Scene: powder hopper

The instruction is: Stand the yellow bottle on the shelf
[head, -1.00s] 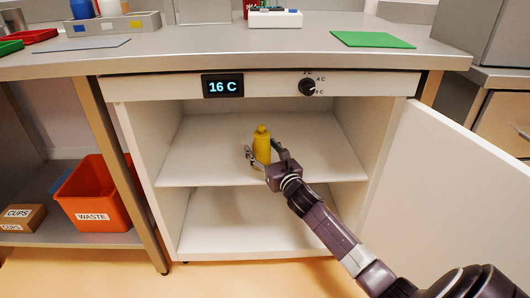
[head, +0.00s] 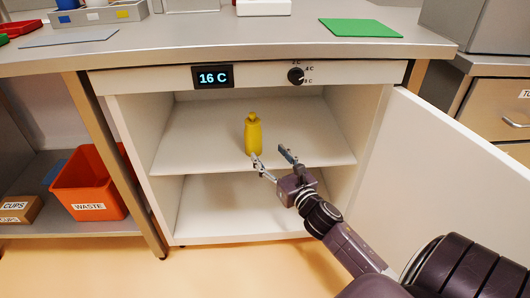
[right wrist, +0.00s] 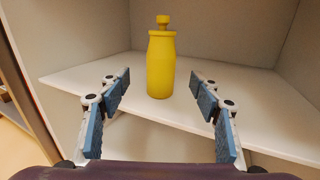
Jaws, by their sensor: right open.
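The yellow bottle (head: 253,135) stands upright on the upper shelf (head: 190,150) inside the open white cabinet. In the right wrist view the bottle (right wrist: 160,65) stands on the shelf (right wrist: 85,78) beyond my fingertips, apart from them. My right gripper (head: 272,162) is open and empty, in front of and a little to the right of the bottle in the head view. In the right wrist view its blue-padded fingers (right wrist: 160,92) are spread wide. My left gripper is not in view.
The cabinet door (head: 460,165) stands open on the right, beside my right arm. A display (head: 212,77) reading 16 C and a dial (head: 295,76) are above the opening. An orange waste bin (head: 90,187) stands at the left. The upper shelf has free room around the bottle.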

